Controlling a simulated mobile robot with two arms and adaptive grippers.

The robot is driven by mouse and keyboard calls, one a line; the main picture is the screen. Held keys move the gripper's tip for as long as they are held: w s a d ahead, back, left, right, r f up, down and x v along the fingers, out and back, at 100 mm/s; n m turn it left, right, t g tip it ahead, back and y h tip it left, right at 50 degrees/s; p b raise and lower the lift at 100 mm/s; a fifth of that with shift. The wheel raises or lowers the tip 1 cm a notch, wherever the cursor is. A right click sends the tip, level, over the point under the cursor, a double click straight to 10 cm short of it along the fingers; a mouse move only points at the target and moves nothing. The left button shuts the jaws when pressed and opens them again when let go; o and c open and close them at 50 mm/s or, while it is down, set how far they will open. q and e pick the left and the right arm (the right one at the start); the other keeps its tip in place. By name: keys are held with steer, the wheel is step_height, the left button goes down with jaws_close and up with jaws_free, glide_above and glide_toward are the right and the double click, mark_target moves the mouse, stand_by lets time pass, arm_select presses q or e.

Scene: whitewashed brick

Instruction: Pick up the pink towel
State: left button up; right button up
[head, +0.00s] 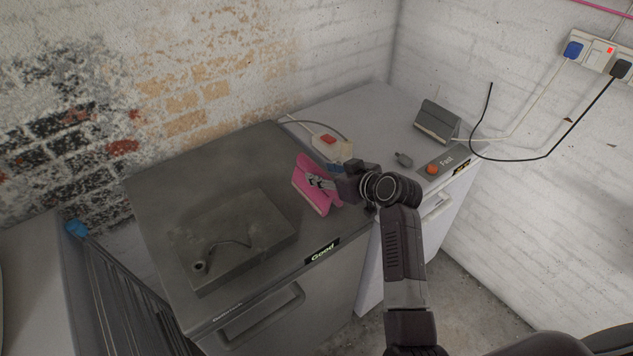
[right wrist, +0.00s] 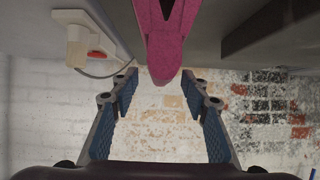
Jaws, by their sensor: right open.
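The pink towel (head: 308,186) stands folded like a tent on the dark grey cabinet top, close to its right edge. My right gripper (head: 318,183) reaches in from the right and its fingertips are at the towel's right side. In the right wrist view the towel (right wrist: 165,40) hangs down into the picture between the two open fingers (right wrist: 160,95), with a gap on each side. The head view does not show clearly whether a finger touches it. My left gripper is not in view.
A grey block-like tray (head: 238,240) with a thin bent item lies left of the towel. A white socket with a red switch (head: 328,141) lies behind it. The lighter cabinet on the right holds a grey box (head: 437,121) and a control panel (head: 444,161).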

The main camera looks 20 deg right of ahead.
steer(key=x, duration=0.2)
steer(key=shift+w+a, duration=0.2)
steer(key=shift+w, duration=0.05)
steer(key=shift+w+a+f, duration=0.1)
steer(key=shift+w+f, duration=0.2)
steer(key=shift+w, duration=0.05)
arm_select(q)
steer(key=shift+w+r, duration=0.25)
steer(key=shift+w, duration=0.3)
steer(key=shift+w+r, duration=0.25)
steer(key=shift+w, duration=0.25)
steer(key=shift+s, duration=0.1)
arm_select(e)
steer(key=shift+c, duration=0.3)
steer(key=c, duration=0.5)
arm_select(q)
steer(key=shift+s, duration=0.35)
arm_select(e)
jaws_close()
